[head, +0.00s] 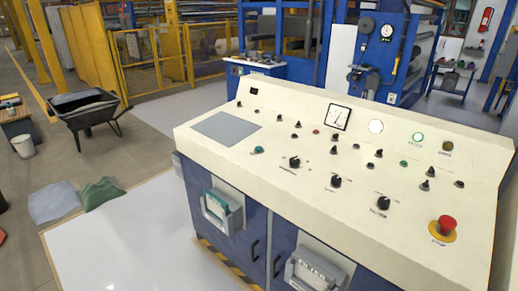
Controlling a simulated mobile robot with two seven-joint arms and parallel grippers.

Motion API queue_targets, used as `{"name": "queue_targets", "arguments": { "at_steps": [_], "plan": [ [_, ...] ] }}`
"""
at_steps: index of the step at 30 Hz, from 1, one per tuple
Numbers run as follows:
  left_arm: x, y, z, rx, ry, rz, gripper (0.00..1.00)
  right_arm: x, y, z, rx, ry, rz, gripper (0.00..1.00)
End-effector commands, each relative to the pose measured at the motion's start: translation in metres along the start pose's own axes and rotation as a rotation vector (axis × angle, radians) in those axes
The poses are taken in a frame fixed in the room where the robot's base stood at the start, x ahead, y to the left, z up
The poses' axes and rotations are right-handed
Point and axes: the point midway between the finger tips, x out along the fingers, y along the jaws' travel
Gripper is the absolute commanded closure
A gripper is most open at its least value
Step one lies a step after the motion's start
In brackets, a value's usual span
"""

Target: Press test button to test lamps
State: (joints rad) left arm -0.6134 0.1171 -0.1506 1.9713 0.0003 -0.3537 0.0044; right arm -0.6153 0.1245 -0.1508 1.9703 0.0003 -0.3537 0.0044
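A cream control panel (222,163) on a blue cabinet fills the right half of the head view. It carries several dark knobs and small buttons, among them a teal button (258,150), a small green button (403,163) and a small red one (316,131). Along the back are a white round lamp (376,126), a bright green lamp (418,136) and a dull amber lamp (447,146). A large red mushroom button (446,223) sits at the front right. The labels are too small to read, so I cannot tell which is the test button. Neither gripper is in view.
A dial gauge (338,117) and a grey flat plate (226,128) are on the panel. A wheelbarrow (85,107), a white bucket (23,146) and grey and green sacks (101,193) stand at left. Light floor left of the cabinet is clear. Yellow fencing (153,62) stands behind.

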Motion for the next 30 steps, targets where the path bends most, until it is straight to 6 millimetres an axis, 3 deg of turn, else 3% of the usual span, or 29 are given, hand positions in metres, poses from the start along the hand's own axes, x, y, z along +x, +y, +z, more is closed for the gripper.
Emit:
{"name": "queue_targets", "arguments": {
  "at_steps": [2, 9, 30],
  "plan": [
    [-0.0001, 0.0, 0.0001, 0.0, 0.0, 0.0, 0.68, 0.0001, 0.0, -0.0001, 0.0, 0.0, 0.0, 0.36],
    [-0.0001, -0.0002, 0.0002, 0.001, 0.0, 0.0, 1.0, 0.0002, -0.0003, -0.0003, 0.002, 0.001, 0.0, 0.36],
    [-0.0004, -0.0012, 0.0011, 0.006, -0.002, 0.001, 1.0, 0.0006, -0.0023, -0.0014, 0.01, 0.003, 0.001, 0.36]
  ]
}}
